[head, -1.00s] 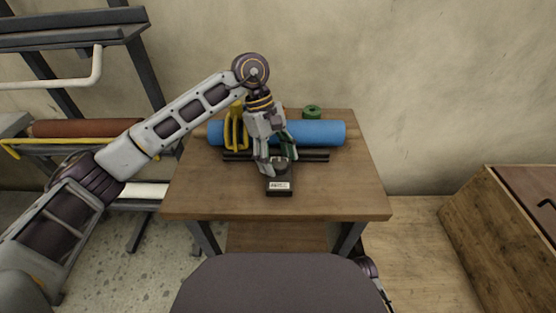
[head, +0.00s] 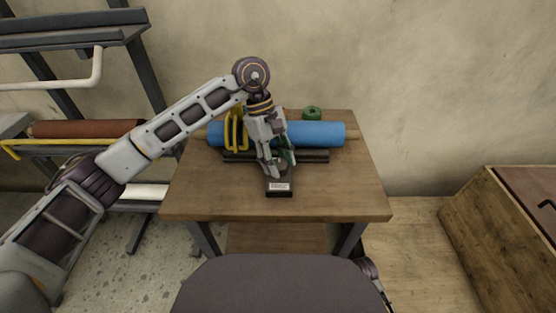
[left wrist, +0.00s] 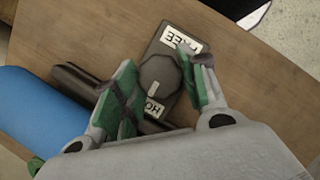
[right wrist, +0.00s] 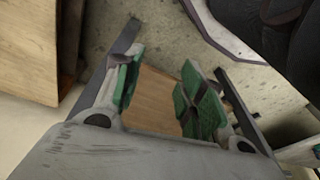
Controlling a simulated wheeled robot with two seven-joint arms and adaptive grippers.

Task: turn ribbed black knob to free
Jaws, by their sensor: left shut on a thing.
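The ribbed black knob (left wrist: 160,72) sits on a small dark base (head: 279,190) on the wooden table. In the left wrist view the base shows a white FREE label (left wrist: 181,41) at its far end and a partly hidden HOLD label (left wrist: 154,107) at the near end. The knob's pale mark lies on the side toward HOLD. My left gripper (head: 281,168) reaches down from above and is shut on the knob, one finger on each side; the fingers hide part of it in the head view. My right gripper (right wrist: 158,88) is open and empty, away from the knob.
A blue roll (head: 315,133) lies across the back of the table (head: 210,195), behind the base, with dark rails (head: 315,156) in front. A yellow bracket (head: 234,130) and a green ring (head: 312,112) are near it. The table's right side is clear.

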